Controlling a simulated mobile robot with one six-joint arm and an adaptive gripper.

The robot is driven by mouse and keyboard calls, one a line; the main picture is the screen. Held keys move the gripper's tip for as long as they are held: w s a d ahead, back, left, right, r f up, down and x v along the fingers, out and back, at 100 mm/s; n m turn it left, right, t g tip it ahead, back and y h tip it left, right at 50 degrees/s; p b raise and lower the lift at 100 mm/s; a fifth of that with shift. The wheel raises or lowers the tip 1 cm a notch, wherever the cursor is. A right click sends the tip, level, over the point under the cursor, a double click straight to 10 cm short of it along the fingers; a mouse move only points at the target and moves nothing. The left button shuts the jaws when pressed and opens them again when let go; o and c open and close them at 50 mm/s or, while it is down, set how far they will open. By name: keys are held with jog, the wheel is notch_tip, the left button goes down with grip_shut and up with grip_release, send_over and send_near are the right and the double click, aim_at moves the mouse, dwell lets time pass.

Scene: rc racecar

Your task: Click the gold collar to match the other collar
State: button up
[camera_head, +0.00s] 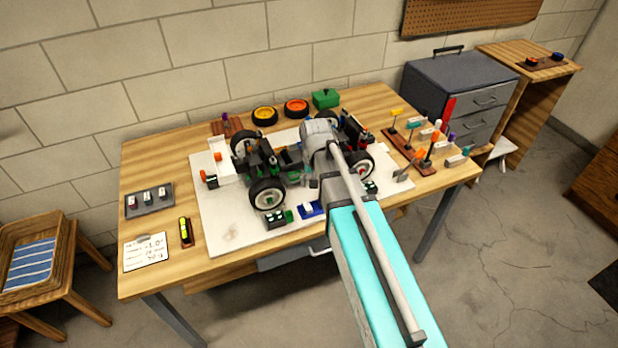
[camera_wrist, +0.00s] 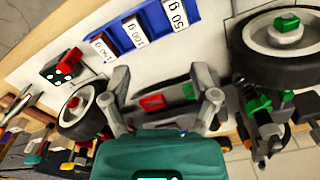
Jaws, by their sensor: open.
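The RC racecar (camera_head: 292,162) stands on a white board (camera_head: 230,225) on the wooden table, partly hidden by my arm. In the wrist view its wheels show at upper right (camera_wrist: 288,42) and at left (camera_wrist: 82,110). My gripper (camera_wrist: 166,102) is open, with its two fingers apart over the car. A small red piece (camera_wrist: 152,101) and dark grey car parts show between the fingers, and I cannot tell whether the fingers touch anything. I cannot make out the gold collar or its matching collar in either view. My fingers are not clear in the head view.
A stand with coloured-handled tools (camera_head: 415,150) is at right.

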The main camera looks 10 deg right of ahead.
jog(key=shift+s+d+f+b, duration=0.25)
jog(key=shift+s+d+f, duration=0.1)
jog(key=shift+s, duration=0.3)
jog(key=shift+s+d+f+b, duration=0.2)
jog(key=shift+s+d+f, duration=0.1)
jog(key=shift+s, duration=0.3)
jog(key=s+d+r+n+p, duration=0.1)
jog(key=s+d+r+p, duration=0.4)
jog(key=s, duration=0.4)
jog(key=shift+s+d+r+p, duration=0.25)
jog(key=shift+d+r+p, duration=0.1)
jog(key=shift+d, duration=0.15)
